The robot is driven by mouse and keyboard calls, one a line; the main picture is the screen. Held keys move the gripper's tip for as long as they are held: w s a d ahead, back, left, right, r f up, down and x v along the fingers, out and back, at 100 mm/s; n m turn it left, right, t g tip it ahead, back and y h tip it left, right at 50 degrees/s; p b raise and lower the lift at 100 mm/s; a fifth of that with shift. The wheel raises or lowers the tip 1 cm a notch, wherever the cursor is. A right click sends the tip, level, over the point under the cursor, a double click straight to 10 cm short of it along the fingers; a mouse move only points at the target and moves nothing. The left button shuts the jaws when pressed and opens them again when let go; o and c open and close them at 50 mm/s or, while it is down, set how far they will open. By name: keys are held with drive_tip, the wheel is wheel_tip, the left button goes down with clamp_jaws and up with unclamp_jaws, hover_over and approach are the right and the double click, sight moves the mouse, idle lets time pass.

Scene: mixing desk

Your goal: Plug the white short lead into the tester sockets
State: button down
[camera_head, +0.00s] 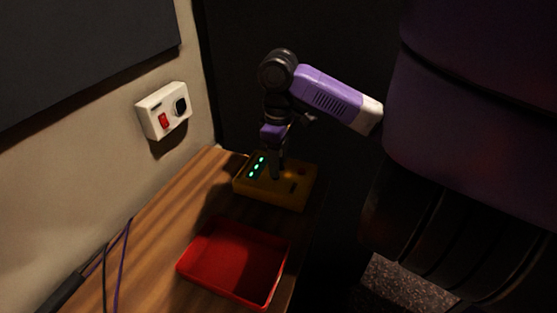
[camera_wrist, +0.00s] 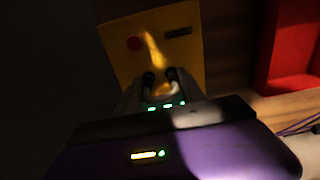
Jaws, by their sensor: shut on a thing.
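The yellow tester (camera_head: 288,198) sits at the far end of the wooden desk, with several green lights lit. It fills the upper middle of the wrist view (camera_wrist: 114,50), with a red button and a dark slot. My gripper (camera_head: 275,175) points down over the tester's top, close to it. In the wrist view my gripper (camera_wrist: 161,82) is shut on a small pale piece, apparently the white short lead (camera_wrist: 163,90), tinted yellow there. Its plug ends and the sockets are hidden, so I cannot tell whether the plugs are in. In the head view the lead is not discernible.
An open, empty-looking red tray (camera_head: 235,265) stands on the desk (camera_head: 165,220) in front of the tester. A white wall box (camera_head: 163,110) with a red switch is on the wall at left. Dark and purple cables (camera_head: 122,250) lie at the desk's near left.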

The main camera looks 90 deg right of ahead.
drive_tip(key=shift+f, duration=0.45)
drive_tip(key=c, duration=0.6)
unclamp_jaws()
drive_tip(key=shift+r, duration=0.1)
wheel_tip(320, 180, up, 8)
drive_tip(key=shift+f, duration=0.15)
